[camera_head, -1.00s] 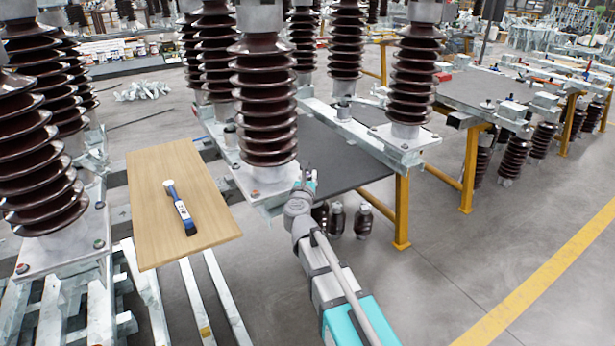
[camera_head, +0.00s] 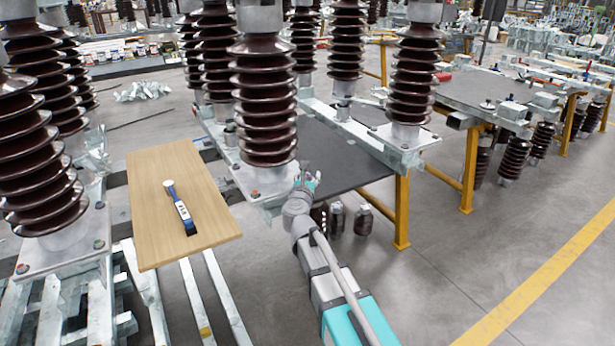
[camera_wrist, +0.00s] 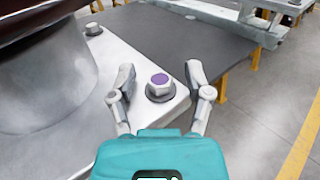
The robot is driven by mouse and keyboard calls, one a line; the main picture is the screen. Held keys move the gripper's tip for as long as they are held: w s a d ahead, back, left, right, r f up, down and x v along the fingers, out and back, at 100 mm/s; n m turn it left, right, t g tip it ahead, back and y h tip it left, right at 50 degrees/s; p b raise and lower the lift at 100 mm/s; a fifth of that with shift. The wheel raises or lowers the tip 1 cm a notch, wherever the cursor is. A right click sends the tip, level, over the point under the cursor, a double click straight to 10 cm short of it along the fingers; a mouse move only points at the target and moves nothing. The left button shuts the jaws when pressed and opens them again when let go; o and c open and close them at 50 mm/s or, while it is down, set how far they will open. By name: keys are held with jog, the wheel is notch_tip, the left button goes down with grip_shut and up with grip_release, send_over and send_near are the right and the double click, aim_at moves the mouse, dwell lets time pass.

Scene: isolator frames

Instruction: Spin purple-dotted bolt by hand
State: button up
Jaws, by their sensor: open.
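The purple-dotted bolt (camera_wrist: 159,86) shows in the wrist view as a hex head with a purple dot on top. It stands upright near the corner of the metal base plate (camera_wrist: 75,135) under an insulator. My gripper (camera_wrist: 160,80) is open, with one finger on each side of the bolt and gaps between fingers and bolt head. In the head view my gripper (camera_head: 308,180) is beside the right corner of the middle insulator's base; the bolt cannot be made out there.
A second bolt (camera_wrist: 93,29) stands farther back on the same plate. The brown insulator (camera_head: 265,95) rises close to the left of my gripper. A dark table top (camera_head: 335,160) lies behind. A wooden board (camera_head: 145,215) with a blue-handled tool (camera_head: 184,212) is at left.

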jog(key=shift+s, duration=0.1)
jog(key=s+a, duration=0.1)
jog(key=s, duration=1.1)
jog(key=shift+w, duration=0.1)
